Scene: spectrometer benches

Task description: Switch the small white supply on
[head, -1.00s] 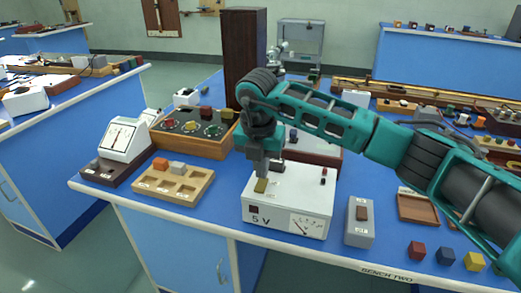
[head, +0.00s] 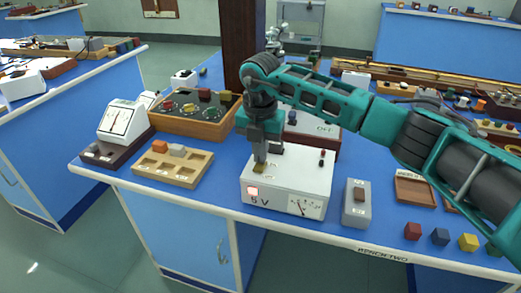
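The small white supply (head: 313,181) stands near the front edge of the blue bench. Its front face carries a "5 V" label, a dial and a small indicator window (head: 252,191), which glows bright pinkish white. A small yellowish switch (head: 259,169) is on its top, toward the left. My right gripper (head: 259,163) points straight down with its fingertips at this switch, and they look touching. The fingers appear as one narrow piece, closed together, with nothing held between them. The fingertips partly hide the switch. My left gripper is not in view.
A grey switch box (head: 356,204) stands right of the supply. A wooden compartment tray (head: 190,176) and a white meter (head: 121,121) lie to the left. A wooden lamp panel (head: 190,124) is behind. Coloured cubes (head: 440,236) sit at the front right.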

